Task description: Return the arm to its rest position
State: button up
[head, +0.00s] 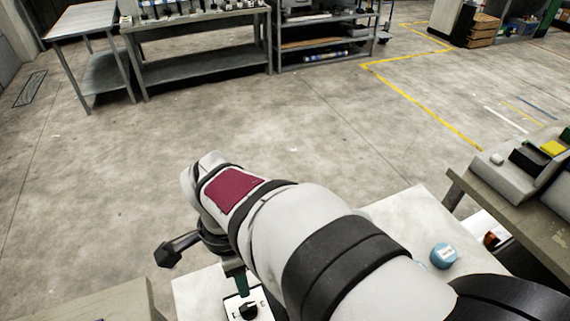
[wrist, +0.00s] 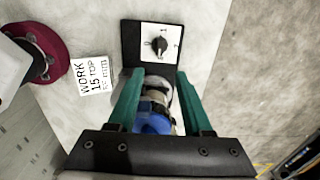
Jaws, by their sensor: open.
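My arm reaches across the head view from the lower right. Of my gripper (head: 238,284), only a green finger shows there, low and partly hidden. In the wrist view my gripper (wrist: 158,82) has its two green fingers spread apart. A cylindrical thing with a blue part (wrist: 155,121) and pale bands shows between the fingers. I cannot tell whether it touches them. Beyond the fingertips is a black plate (wrist: 130,42) bearing a white panel with a black knob (wrist: 159,45). The knob (head: 248,310) also shows in the head view.
A blue cap-like thing with a white label (head: 444,256) is on the pale worktop (head: 412,215) right of my arm. A lettered card (wrist: 92,76) lies left of the black plate. A bench with equipment (head: 525,190) stands at right. Open floor lies beyond, with shelving (head: 200,58) at the back.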

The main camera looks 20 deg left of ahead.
jog(key=shift+r, duration=0.7)
jog(key=shift+d, duration=0.1)
jog(key=shift+n, duration=0.3)
jog(key=d, duration=0.3)
jog(key=w+d+r, duration=0.1)
jog(key=d, duration=0.2)
jog(key=d+r, duration=0.1)
jog(key=d, duration=0.2)
jog(key=shift+w+d, duration=0.2)
jog(key=s+d+n+y, duration=0.1)
jog(key=s+d, duration=0.3)
jog(key=d, duration=0.3)
jog(key=s+d+f+n, duration=0.1)
jog(key=s+d, duration=0.4)
jog(key=d, duration=0.2)
jog(key=shift+d+n+y, duration=0.4)
jog(key=shift+w, duration=0.1)
